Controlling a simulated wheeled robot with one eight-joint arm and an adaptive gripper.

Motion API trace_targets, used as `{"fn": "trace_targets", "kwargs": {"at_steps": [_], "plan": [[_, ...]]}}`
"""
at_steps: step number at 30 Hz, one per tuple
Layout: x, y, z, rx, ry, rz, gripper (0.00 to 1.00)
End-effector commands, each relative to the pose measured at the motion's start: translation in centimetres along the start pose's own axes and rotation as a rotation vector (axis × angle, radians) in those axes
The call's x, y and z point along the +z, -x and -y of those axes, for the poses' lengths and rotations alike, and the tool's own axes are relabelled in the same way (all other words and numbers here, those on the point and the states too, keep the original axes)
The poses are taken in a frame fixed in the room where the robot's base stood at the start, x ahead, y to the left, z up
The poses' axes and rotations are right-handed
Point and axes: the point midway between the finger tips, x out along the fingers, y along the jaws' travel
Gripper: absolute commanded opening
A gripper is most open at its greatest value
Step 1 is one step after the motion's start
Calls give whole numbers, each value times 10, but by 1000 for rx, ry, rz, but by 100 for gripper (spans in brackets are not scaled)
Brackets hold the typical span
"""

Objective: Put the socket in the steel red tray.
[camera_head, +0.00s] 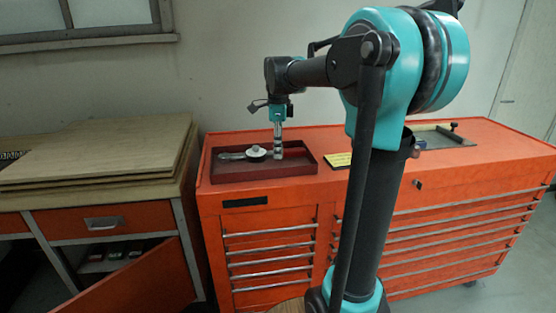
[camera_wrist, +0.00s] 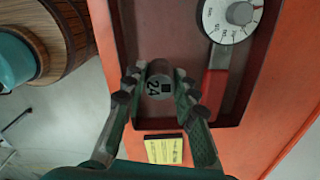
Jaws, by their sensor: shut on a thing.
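The socket (camera_wrist: 158,82) is a grey cylinder with "24" on its end face. My gripper (camera_wrist: 157,88) is shut on it, with a finger on each side in the wrist view. In the head view my gripper (camera_head: 278,146) points straight down over the right part of the dark red steel tray (camera_head: 310,163). The tray wall (camera_wrist: 215,124) also shows in the wrist view, with the socket in front of its floor. The socket is hard to tell from the fingers in the head view, and I cannot tell whether it touches the tray floor.
A tool with a round white dial (camera_wrist: 232,18) and a red handle (camera_wrist: 214,88) lies in the tray, left of my gripper in the head view. A yellow label (camera_wrist: 164,150) lies beside the tray on the orange cabinet (camera_head: 440,160). A wooden bench (camera_head: 110,150) stands at left.

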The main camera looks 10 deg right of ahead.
Motion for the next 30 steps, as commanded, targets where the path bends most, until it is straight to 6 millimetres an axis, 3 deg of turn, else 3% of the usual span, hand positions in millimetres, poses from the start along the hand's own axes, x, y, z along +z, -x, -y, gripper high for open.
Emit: {"fn": "trace_targets", "kwargs": {"at_steps": [5,12,23,24,28,30], "plan": [[0,-10,0,0,0,0,0],[0,-40,0,0,0,0,0],[0,-44,0,0,0,0,0],[0,-45,0,0,0,0,30],[0,-44,0,0,0,0,46],[0,-44,0,0,0,0,48]]}}
